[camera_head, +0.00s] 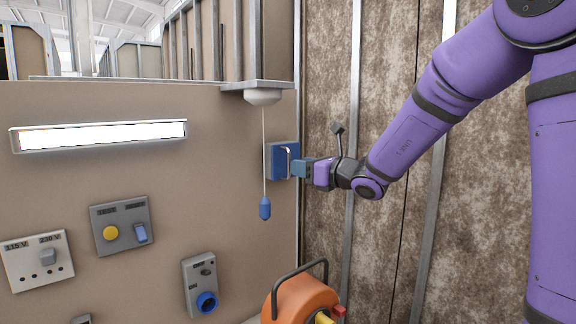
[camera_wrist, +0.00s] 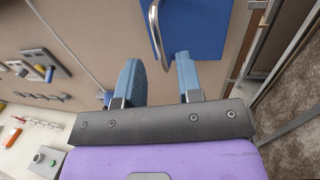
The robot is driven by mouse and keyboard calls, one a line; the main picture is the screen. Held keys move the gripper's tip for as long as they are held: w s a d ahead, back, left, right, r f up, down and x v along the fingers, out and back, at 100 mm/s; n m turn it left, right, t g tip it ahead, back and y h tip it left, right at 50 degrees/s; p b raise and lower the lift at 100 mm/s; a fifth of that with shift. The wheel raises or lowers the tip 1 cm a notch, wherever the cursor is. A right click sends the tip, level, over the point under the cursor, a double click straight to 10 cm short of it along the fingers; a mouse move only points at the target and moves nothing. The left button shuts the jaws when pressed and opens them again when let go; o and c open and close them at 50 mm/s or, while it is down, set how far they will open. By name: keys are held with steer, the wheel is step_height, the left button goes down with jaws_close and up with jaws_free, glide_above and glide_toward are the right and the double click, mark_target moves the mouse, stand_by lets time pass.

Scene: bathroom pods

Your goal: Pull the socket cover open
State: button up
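A blue cover (camera_head: 276,161) with an upright metal handle (camera_head: 288,160) is on the beige wall near its right edge; it looks closed. In the wrist view the blue cover (camera_wrist: 203,28) and its curved metal handle (camera_wrist: 154,30) are at the top, ahead of my fingers. My gripper (camera_head: 296,168) is right in front of the cover, at its right side. In the wrist view my gripper (camera_wrist: 160,75) is open, its two blue fingers apart. The handle's lower end lines up with the gap between the fingers; I cannot tell whether they touch it. Nothing is held.
A pull cord with a blue end (camera_head: 265,208) hangs just left of the cover. A grey box with a blue socket (camera_head: 206,302), a switch panel (camera_head: 122,225) and a lit lamp (camera_head: 100,135) are on the wall. An orange object (camera_head: 300,298) stands below. Brown wall panels (camera_head: 385,230) are at right.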

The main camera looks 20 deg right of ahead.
mark_target(289, 177)
steer(key=shift+x, duration=2.3)
jaws_close()
